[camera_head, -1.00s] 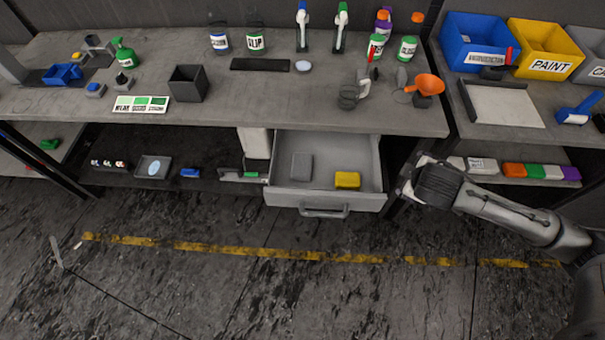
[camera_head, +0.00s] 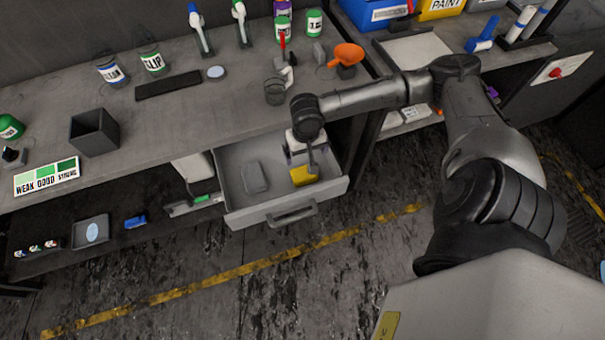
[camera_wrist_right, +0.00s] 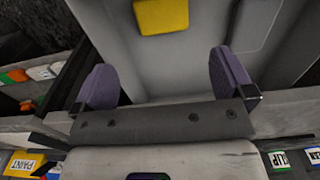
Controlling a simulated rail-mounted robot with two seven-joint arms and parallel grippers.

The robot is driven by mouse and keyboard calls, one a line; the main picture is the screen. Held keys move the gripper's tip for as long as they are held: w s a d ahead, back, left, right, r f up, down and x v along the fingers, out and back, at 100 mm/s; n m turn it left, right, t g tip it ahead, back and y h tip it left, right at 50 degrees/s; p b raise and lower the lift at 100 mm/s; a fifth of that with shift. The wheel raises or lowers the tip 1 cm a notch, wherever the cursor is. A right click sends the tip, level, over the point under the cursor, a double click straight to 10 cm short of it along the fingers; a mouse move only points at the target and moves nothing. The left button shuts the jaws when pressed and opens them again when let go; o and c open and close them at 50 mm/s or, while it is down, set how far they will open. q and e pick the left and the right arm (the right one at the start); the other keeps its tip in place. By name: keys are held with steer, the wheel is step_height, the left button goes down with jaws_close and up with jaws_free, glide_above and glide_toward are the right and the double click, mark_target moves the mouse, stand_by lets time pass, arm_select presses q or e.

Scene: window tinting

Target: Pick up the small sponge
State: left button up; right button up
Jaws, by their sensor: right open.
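A small yellow sponge (camera_head: 304,177) lies on the floor of the open drawer (camera_head: 238,212), at its right side. A larger grey block (camera_head: 254,178), perhaps another sponge, lies to its left. My right gripper (camera_head: 300,158) is above the drawer, close to the yellow sponge, and partly covers it from the head. In the right wrist view the two purple-padded fingers (camera_wrist_right: 165,80) are wide apart with nothing between them. The yellow sponge (camera_wrist_right: 161,16) shows beyond them at the top of that view. My left gripper is not in view.
The drawer handle (camera_head: 292,214) sticks out in front. A lower shelf holds a grey tray (camera_head: 91,231).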

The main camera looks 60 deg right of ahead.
steer(key=b, duration=0.2)
glide_above(305, 175)
step_height(305, 175, down, 8)
steer(key=shift+d, duration=0.1)
steer(key=shift+f+b, duration=0.75)
steer(key=shift+f, duration=1.9)
steer(key=c, duration=0.6)
